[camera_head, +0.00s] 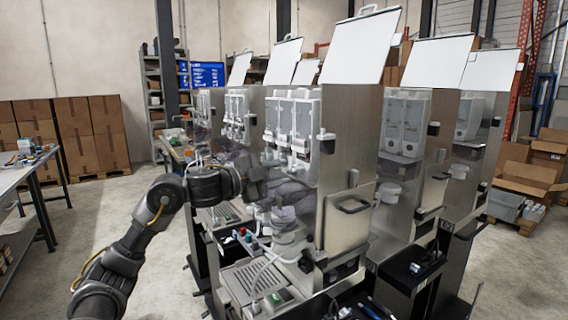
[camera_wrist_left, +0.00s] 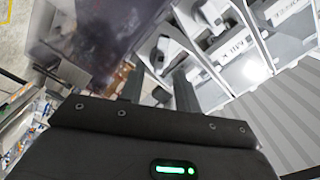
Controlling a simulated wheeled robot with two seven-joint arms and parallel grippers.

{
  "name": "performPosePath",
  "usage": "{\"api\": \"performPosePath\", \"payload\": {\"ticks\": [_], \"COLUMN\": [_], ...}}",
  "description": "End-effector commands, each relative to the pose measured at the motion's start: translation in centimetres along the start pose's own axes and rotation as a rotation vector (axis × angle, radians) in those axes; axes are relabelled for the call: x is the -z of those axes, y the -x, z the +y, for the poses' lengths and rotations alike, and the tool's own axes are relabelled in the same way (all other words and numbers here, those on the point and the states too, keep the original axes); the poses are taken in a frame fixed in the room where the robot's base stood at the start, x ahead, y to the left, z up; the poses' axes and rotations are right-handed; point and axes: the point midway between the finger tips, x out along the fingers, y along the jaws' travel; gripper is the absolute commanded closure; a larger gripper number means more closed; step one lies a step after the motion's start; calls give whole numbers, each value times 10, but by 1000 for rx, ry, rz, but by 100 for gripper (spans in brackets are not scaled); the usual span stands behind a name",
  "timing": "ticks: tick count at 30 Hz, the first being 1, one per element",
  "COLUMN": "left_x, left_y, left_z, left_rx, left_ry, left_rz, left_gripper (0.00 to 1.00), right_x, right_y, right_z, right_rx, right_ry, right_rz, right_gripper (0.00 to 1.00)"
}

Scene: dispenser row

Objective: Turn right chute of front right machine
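The nearest dispensing machine (camera_head: 345,150) has a steel side, a raised white lid and white canisters (camera_head: 290,122) behind a clear front. Pale chute parts (camera_head: 286,246) show below the canisters, partly hidden and blurred by the clear panel; I cannot tell which is the right chute. My left gripper (camera_head: 262,187) reaches in from the left at this machine's front, below the canisters. In the left wrist view, the two dark fingers of my left gripper (camera_wrist_left: 158,84) stand apart, with pale and grey machine parts beyond them. No contact can be made out. My right gripper is out of view.
More machines (camera_head: 415,140) stand behind and to the right, close together. A drip tray (camera_head: 255,280) sits at the near machine's base. A workbench (camera_head: 25,170) stands at the far left, with cardboard boxes (camera_head: 75,135) behind. Open floor lies left of my arm.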

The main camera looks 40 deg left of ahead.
Motion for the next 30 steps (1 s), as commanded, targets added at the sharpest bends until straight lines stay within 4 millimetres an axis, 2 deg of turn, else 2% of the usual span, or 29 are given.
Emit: {"api": "performPosePath", "payload": {"ticks": [1, 6, 15, 23, 30], "left_x": [1, 0, -1, -1, -1], "left_y": [-6, -17, -18, -18, -18], "left_z": [-2, 0, 1, 1, 1], "left_rx": [1, 0, -1, -1, -1], "left_ry": [5, 2, 0, 0, -7], "left_rz": [1, 0, -1, -2, -2], "left_gripper": [67, 67, 67, 100, 100], "right_x": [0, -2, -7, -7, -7], "right_y": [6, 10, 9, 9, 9], "right_z": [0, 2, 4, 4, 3], "right_rx": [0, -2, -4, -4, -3], "right_ry": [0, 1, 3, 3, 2], "right_rz": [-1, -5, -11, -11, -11], "right_gripper": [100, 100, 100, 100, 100]}}
